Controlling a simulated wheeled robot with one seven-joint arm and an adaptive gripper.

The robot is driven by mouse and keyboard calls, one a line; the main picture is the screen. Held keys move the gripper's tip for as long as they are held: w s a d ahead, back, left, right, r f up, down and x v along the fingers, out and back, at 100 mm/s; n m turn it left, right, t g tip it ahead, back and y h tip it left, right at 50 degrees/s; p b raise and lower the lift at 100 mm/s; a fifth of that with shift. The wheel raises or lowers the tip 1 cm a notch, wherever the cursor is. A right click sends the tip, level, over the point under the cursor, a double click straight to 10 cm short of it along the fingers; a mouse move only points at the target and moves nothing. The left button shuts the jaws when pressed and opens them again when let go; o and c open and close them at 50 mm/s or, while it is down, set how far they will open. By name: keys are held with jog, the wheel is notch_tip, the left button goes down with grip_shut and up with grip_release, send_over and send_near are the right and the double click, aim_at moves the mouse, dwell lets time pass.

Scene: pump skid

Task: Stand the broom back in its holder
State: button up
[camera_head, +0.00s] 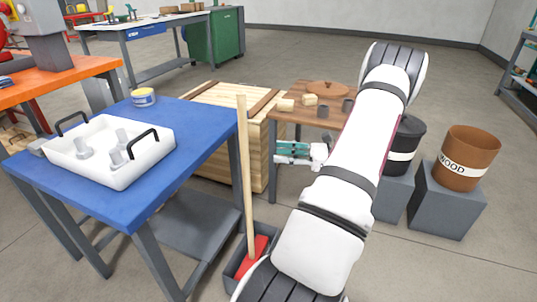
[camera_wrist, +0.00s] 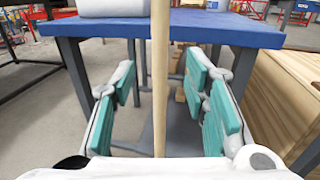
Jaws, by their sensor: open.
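The broom (camera_head: 244,170) stands nearly upright beside the blue table, with a long pale wooden handle and a red head. Its head is down inside a dark grey open-topped box (camera_head: 231,272) on the floor, apparently the holder. My arm hides part of the box. My gripper (camera_head: 278,152), with teal finger pads, is open and empty, to the right of the handle. In the head view a gap shows between fingertips and handle. In the wrist view the broom handle (camera_wrist: 159,60) runs vertically, midway between the open fingers; its lower end is hidden.
The blue table (camera_head: 205,118) carries a white tray (camera_head: 75,168) and a small tin (camera_head: 144,97). A wooden crate (camera_head: 205,95) stands behind the handle. A brown table (camera_head: 290,115) with small items is behind my gripper. A brown bin (camera_head: 470,150) stands at right.

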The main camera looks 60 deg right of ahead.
jog(key=w+a+r+n+g+y, duration=0.6)
jog(key=w+a+r, duration=0.25)
jog(key=a, duration=0.35)
jog(key=w+a+r+n+g, duration=0.1)
jog(key=a+r+n+g, duration=0.3)
jog(key=a, duration=0.5)
jog(key=w+a+r+n+g, duration=0.1)
jog(key=a+r+n+g, duration=0.1)
jog(key=a+n+g, duration=0.45)
jog(key=s+a+r+n+g+h, duration=0.1)
jog(key=s+a+n+h, duration=0.3)
jog(key=a, duration=0.4)
jog(key=s+a+r+n+g+h, duration=0.2)
jog(key=s+a+n, duration=0.25)
jog(key=a, duration=0.35)
jog(key=s+a+f+n+t+h, duration=0.1)
jog(key=s+n+h, duration=0.4)
jog(key=s, duration=0.6)
jog(key=shift+s+a+f+n+t, duration=0.2)
jog(key=shift+f+n+t, duration=0.4)
jog(key=shift+n, duration=0.6)
